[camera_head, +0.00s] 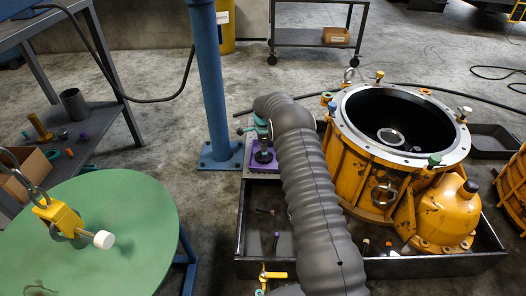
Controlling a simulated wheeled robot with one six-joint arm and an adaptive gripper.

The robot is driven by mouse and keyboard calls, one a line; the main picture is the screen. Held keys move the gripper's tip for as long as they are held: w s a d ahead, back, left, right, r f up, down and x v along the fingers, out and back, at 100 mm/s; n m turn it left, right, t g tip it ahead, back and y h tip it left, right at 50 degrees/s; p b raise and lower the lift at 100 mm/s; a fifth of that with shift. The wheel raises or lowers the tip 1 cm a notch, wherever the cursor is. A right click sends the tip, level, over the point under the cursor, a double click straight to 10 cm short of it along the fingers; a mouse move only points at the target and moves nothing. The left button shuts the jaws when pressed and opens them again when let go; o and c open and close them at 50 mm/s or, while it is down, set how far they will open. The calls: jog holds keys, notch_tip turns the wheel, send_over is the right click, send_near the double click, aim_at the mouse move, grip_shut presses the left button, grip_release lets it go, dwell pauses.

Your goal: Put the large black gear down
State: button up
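My arm in its grey ribbed sleeve reaches from the bottom up to the middle of the view and bends down at its far end. A small dark part (263,153) shows under that end, above a purple piece (257,168); I cannot tell whether it is my gripper or a held part. A teal piece (254,130) shows just left of the bend. My fingers cannot be made out. I cannot identify the large black gear for certain; the arm hides part of this area.
The yellow transmission housing (365,165) with its grey rim stands in a dark tray (440,266) at right. A round green table (140,215) is at lower left, with a yellow clamp (60,216) above it. A blue post (210,80) stands left of my arm.

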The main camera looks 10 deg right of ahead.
jog(key=s+r+n+t+p, duration=0.1)
jog(key=s+r+n, duration=0.25)
jog(key=r, duration=1.15)
jog(key=s+r+n+t, duration=0.15)
jog(key=s+r, duration=0.35)
jog(key=r, duration=1)
jog(key=s+r+n, duration=0.4)
jog(key=s+r, duration=0.5)
jog(key=s, duration=0.4)
jog(key=s+n+t, duration=0.3)
jog(key=s+n, duration=0.6)
jog(key=s, duration=2)
jog(key=shift+s+d+f+n, duration=0.15)
jog(key=shift+d+f+n, duration=0.05)
jog(key=shift+f+n, duration=0.25)
